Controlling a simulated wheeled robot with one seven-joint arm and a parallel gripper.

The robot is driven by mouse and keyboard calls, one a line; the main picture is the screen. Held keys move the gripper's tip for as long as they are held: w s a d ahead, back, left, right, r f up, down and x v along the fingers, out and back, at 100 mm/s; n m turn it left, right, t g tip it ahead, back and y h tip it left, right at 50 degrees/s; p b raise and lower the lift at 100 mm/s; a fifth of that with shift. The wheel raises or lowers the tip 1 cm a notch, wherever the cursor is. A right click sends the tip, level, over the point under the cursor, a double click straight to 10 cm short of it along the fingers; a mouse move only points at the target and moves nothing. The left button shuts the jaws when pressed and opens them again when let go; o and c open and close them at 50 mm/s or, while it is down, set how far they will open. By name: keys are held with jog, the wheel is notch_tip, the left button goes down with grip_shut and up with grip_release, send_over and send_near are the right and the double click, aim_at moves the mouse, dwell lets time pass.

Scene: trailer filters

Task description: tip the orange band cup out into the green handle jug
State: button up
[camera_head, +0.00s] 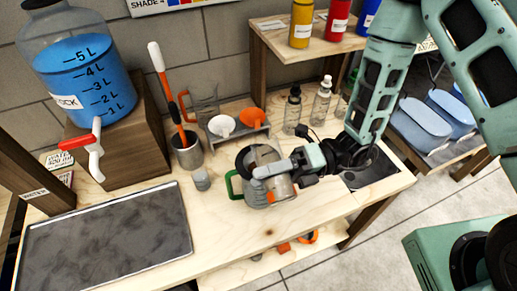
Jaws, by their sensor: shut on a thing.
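The green handle jug (232,186) stands on the wooden bench near the middle, its green handle on the left. My gripper (262,172) is right at the jug's top, reaching in from the right. It is shut on a grey metal cup (259,154), which I take to be the orange band cup; it appears tilted at the jug's mouth. My fingers and the overlap hide much of the cup and its band. I cannot tell whether cup and jug touch or what is inside either.
A clear jug with an orange handle (203,105), a scoop tray (239,132) and two small bottles (292,111) stand behind. A metal pot with brushes (187,152) and a small grey cylinder (201,180) are left. A dark mat (108,238) lies front left.

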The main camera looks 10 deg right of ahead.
aim_at(263, 156)
jog(key=shift+w+a+r+m+p, duration=0.15)
jog(key=shift+w+r+m+p, duration=0.65)
jog(key=shift+p, duration=0.65)
dwell(1.2)
jog(key=shift+r+m+p, duration=0.4)
jog(key=shift+m+p, duration=0.5)
jog(key=shift+p, duration=0.4)
dwell(1.1)
jog(key=shift+w+a+f+m+p, duration=0.15)
jog(key=shift+f+m+p, duration=0.1)
jog(key=shift+m+p, duration=0.5)
dwell(0.9)
jog(key=shift+w+r+m+p, duration=0.3)
jog(key=shift+r+m+p, duration=0.2)
jog(key=shift+m+p, duration=0.45)
dwell(0.3)
